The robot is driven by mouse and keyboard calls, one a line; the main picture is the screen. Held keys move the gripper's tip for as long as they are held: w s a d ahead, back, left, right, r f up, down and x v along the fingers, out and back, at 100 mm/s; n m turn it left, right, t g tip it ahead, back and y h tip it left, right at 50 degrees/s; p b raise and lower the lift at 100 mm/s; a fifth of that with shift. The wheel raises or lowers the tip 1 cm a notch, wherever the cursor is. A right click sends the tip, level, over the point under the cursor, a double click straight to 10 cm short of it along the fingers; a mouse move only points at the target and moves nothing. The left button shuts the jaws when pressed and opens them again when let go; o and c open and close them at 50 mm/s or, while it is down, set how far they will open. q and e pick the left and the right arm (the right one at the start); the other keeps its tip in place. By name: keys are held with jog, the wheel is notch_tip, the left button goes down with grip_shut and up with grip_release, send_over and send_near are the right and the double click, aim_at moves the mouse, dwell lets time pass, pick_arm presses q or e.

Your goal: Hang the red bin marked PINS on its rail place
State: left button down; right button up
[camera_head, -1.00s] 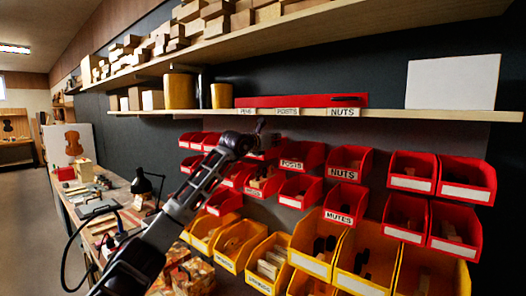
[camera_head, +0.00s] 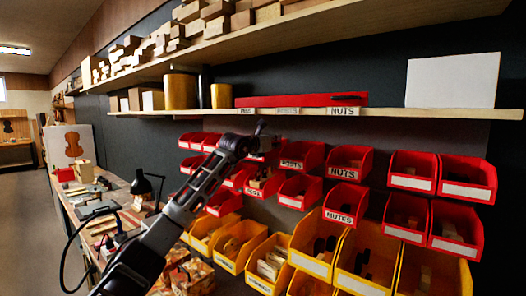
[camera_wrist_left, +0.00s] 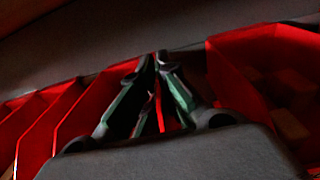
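I cannot read PINS on any red bin. My left gripper (camera_head: 261,128) is in front of the upper red bins, just left of the bin labelled POSTS (camera_head: 300,156). It partly covers a red bin (camera_head: 267,152) whose label is hidden. In the left wrist view the two fingers (camera_wrist_left: 157,62) lean together and their tips nearly meet. A narrow red strip shows between them; I cannot tell whether they hold it or it lies behind. Red bin walls stand to the left (camera_wrist_left: 65,125) and right (camera_wrist_left: 232,85) of the fingers. My right gripper is not in view.
Bins labelled NUTS (camera_head: 347,162) and MUTES (camera_head: 346,203) hang to the right, with yellow bins (camera_head: 238,246) below. A shelf (camera_head: 400,115) with a long red piece (camera_head: 300,100) and a white panel (camera_head: 453,81) runs above. A black lamp (camera_head: 141,186) stands on the left bench.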

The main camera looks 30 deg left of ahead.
pick_arm(q)
jog(key=c, duration=1.6)
grip_release()
jog(key=shift+f, duration=0.15)
jog(key=shift+o, duration=0.2)
jog(key=s, duration=1.2)
jog(key=shift+a+r, duration=0.35)
